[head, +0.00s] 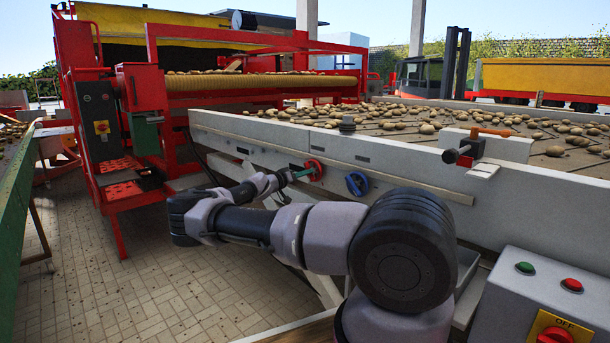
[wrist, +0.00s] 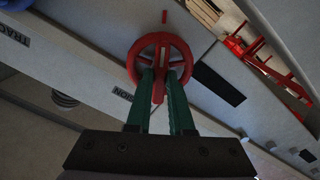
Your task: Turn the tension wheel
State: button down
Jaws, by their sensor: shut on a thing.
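The tension wheel is a small red handwheel (head: 317,166) on the grey side wall of the potato conveyor. In the wrist view the red wheel (wrist: 132,62) faces me, beside a partly hidden label whose visible letters end in "ION". My gripper (head: 304,172) reaches it from the left in the head view. In the wrist view the green fingers of my gripper (wrist: 160,76) stand either side of a red part of the wheel and are shut on it. The fingers and that part hide some of the lower rim.
A blue handwheel (head: 357,184) sits just right of the red one. The conveyor side wall (head: 410,160) runs behind my arm, with potatoes above it. A control box (head: 530,300) with green and red buttons stands at the lower right. The tiled floor (head: 150,285) at left is free.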

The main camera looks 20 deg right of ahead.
jog(key=shift+f, duration=0.15)
jog(key=c, duration=0.8)
grip_release()
jog(key=shift+a, duration=0.1)
jog(key=v, duration=1)
jog(key=shift+a, duration=0.3)
jog(key=shift+s, duration=0.15)
